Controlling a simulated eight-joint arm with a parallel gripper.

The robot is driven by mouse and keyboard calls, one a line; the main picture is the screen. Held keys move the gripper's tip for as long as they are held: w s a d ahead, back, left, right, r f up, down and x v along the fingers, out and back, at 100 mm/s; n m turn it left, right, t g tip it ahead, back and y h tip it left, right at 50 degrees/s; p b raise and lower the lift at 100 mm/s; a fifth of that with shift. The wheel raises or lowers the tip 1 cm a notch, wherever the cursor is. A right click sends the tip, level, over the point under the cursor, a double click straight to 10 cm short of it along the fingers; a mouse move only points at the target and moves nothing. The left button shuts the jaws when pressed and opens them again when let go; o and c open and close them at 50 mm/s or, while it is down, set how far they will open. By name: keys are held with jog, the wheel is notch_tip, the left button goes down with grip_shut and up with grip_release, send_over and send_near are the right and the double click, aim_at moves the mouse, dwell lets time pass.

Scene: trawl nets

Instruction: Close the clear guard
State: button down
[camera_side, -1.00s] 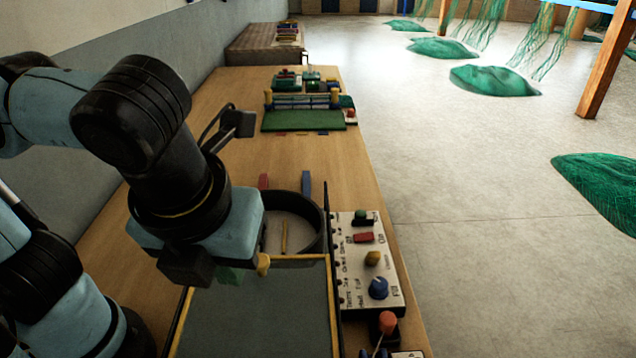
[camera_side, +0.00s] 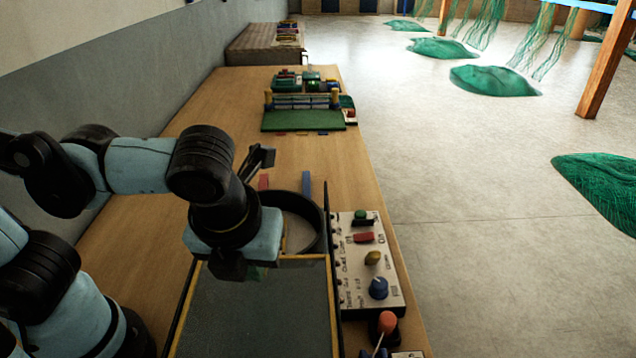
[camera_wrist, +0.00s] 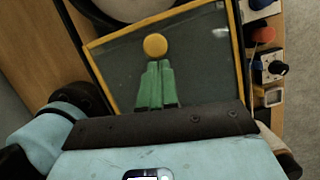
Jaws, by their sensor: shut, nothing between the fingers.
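The clear guard (camera_side: 270,320) is a see-through panel with a yellow edge in the near part of the side view. Its far edge lies just in front of the round black-rimmed bowl (camera_side: 319,222); I cannot tell its exact tilt. In the wrist view the guard (camera_wrist: 205,70) fills the middle, with a round yellow knob (camera_wrist: 155,46) near its far edge. My gripper (camera_wrist: 155,66) has green fingers, shut and empty, with tips just short of the knob in the picture; contact is unclear. In the side view my gripper (camera_side: 256,273) is at the guard's far edge, hiding the knob.
A control panel (camera_side: 367,262) with buttons and a blue dial stands right of the guard. An orange-topped lever (camera_side: 387,322) is nearer. Red (camera_side: 264,182) and blue (camera_side: 306,185) strips lie beyond the bowl. A green-matted fixture (camera_side: 303,119) stands farther along the bench.

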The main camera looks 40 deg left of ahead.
jog(key=shift+w, duration=0.1)
jog(key=w+a, duration=1.4)
jog(key=shift+s+d, duration=0.1)
jog(key=shift+s, duration=0.05)
dwell(0.4)
jog(key=s+d+r, duration=0.4)
jog(key=s+r, duration=0.2)
jog(key=r, duration=0.4)
jog(key=a+f+n+t+h, duration=0.1)
jog(key=f+n, duration=0.4)
jog(key=n, duration=0.9)
jog(key=a+f+n+t+h, duration=0.1)
jog(key=a+f+n+t, duration=0.1)
jog(key=n, duration=1.2)
notch_tip(320, 180, down, 3)
jog(key=shift+r+n+t, duration=0.15)
jog(key=shift+n+t, duration=0.25)
jog(key=shift+t, duration=0.2)
